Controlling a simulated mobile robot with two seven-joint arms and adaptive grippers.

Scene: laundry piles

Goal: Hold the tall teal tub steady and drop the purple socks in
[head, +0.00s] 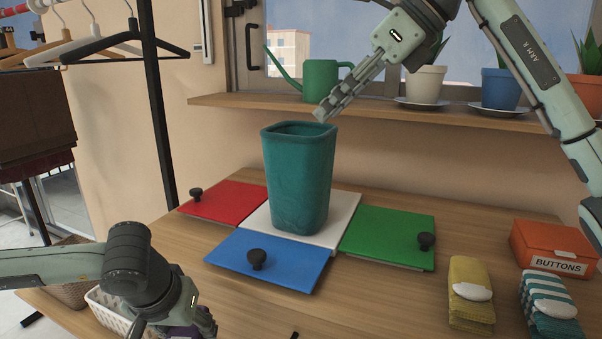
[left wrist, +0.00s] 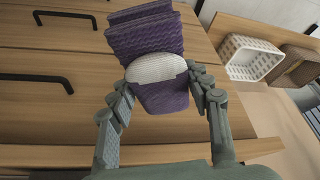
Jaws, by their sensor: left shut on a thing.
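The tall teal tub (head: 298,180) stands upright on a white square panel in the middle of the table. My right gripper (head: 324,114) reaches down from the upper right, its fingertips at the tub's back rim; whether they touch it or are closed on it I cannot tell. My left gripper (head: 206,330) is low at the lower left of the head view, in front of the table. In the left wrist view my left gripper (left wrist: 165,92) is shut on the purple socks (left wrist: 148,38), a folded bundle with a whitish band. In the head view only a sliver of purple shows.
Red (head: 226,202), blue (head: 268,262) and green (head: 388,236) knobbed panels surround the tub. Yellow socks (head: 470,308), striped teal socks (head: 545,290) and an orange buttons box (head: 553,246) are at the right. A shelf (head: 400,112) with pots runs behind. A white basket (left wrist: 250,60) is beside the table.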

